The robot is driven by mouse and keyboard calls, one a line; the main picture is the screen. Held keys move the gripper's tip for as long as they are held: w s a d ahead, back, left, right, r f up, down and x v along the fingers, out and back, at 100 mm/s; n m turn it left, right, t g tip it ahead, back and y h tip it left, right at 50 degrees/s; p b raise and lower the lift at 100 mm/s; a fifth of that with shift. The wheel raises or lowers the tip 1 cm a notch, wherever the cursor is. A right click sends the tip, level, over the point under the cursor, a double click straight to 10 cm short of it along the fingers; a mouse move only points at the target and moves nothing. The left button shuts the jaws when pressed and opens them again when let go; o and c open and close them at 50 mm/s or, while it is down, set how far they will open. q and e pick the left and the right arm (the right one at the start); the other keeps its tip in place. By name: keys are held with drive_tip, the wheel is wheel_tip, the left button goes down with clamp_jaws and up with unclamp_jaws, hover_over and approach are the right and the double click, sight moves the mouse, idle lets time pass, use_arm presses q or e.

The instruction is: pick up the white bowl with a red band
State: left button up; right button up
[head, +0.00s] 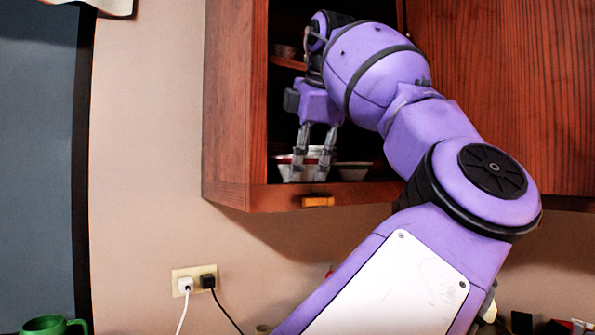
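The white bowl with a red band (284,168) stands on the bottom shelf of the open wall cabinet, near its left side. I cannot tell whether either finger touches the bowl. My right gripper is not in view.
Another light bowl (353,173) stands just right on the same shelf. The upper shelf (288,63) holds a small dish (285,50). The cabinet's left wall (233,100) is close to the gripper. A green mug (45,325) is at lower left.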

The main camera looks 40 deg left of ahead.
use_arm(q)
clamp_jaws()
drive_tip(key=shift+r, duration=0.1)
